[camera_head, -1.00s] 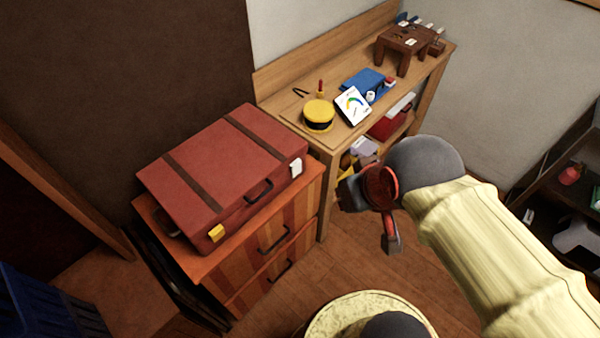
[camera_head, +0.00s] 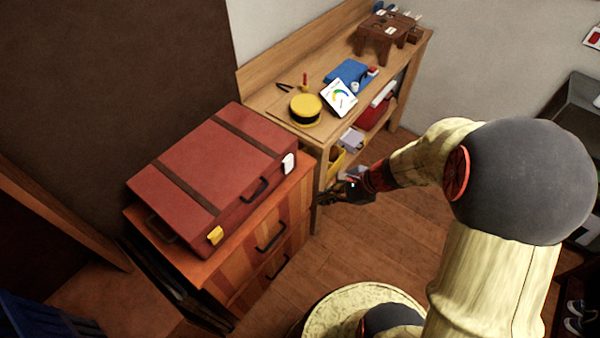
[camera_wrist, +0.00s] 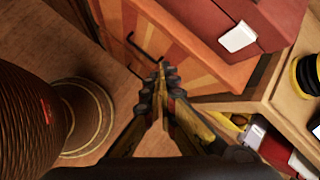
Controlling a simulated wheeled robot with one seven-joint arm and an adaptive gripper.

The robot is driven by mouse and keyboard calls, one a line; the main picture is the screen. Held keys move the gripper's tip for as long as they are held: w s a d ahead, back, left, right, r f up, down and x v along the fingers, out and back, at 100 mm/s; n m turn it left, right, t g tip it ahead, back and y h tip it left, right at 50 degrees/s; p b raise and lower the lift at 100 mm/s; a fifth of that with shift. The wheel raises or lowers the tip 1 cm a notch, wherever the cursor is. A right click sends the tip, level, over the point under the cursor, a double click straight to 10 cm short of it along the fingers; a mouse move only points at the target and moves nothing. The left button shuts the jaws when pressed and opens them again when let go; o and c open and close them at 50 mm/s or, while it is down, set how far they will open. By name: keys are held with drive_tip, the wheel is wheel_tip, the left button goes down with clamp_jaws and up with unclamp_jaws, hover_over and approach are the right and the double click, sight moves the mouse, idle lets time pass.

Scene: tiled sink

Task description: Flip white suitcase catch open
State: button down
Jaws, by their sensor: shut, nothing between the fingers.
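A red suitcase (camera_head: 215,165) with dark straps lies closed on a striped wooden cabinet (camera_head: 240,260). Its white catch (camera_head: 288,163) is at the right end of the front face; it also shows in the wrist view (camera_wrist: 238,37). A yellow catch (camera_head: 215,235) is at the left end, with a dark handle (camera_head: 255,190) between them. My gripper (camera_head: 325,197) is to the right of the cabinet, below and apart from the white catch. In the wrist view my gripper (camera_wrist: 166,72) has its fingertips together, with nothing between them, in front of the cabinet.
A wooden workbench (camera_head: 270,95) stands behind and right, with a yellow-black round item (camera_head: 306,109), a white card (camera_head: 339,97) and a small brown stool (camera_head: 385,35). Its lower shelf holds a red box (camera_head: 374,112). The wooden floor (camera_head: 400,240) is open in front.

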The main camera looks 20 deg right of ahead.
sight(289, 164)
drive_tip(key=w+d+m+t, duration=0.3)
drive_tip(key=w+m, duration=0.4)
drive_tip(key=m, duration=0.2)
drive_tip(key=shift+w+h, duration=0.15)
drive_tip(key=shift+h, duration=0.25)
drive_tip(key=shift+d+f, duration=0.1)
drive_tip(key=r+b+x, duration=0.1)
drive_tip(key=x, duration=0.5)
drive_tip(key=w+a+r+b+x, duration=0.1)
drive_tip(key=b+x, duration=0.1)
drive_tip(key=x, duration=0.5)
drive_tip(key=shift+w, duration=0.25)
drive_tip(key=shift+b, duration=0.45)
